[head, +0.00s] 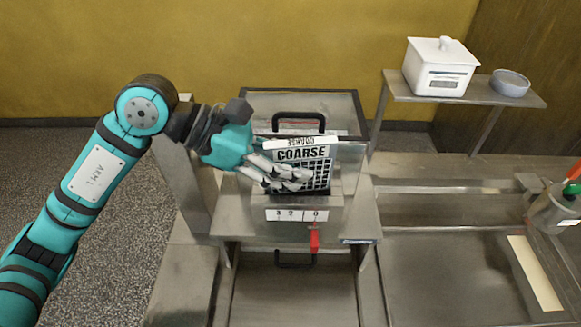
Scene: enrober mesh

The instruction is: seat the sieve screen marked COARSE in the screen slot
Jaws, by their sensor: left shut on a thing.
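The sieve screen marked COARSE (318,167) is a dark mesh panel with a white label strip along its top. My left gripper (300,180) reaches in from the left and is shut on the screen at its left side. The screen slot itself is not clearly visible; the screen and gripper cover that area. I cannot tell whether the screen touches the box. My right gripper is not in view.
A counter display (297,215) and a red lever (314,240) are below the screen. A raised shelf (395,90) at the right holds a white lidded box (436,75) and a bowl (510,83). A utensil pot (553,210) stands far right. The right steel counter is mostly clear.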

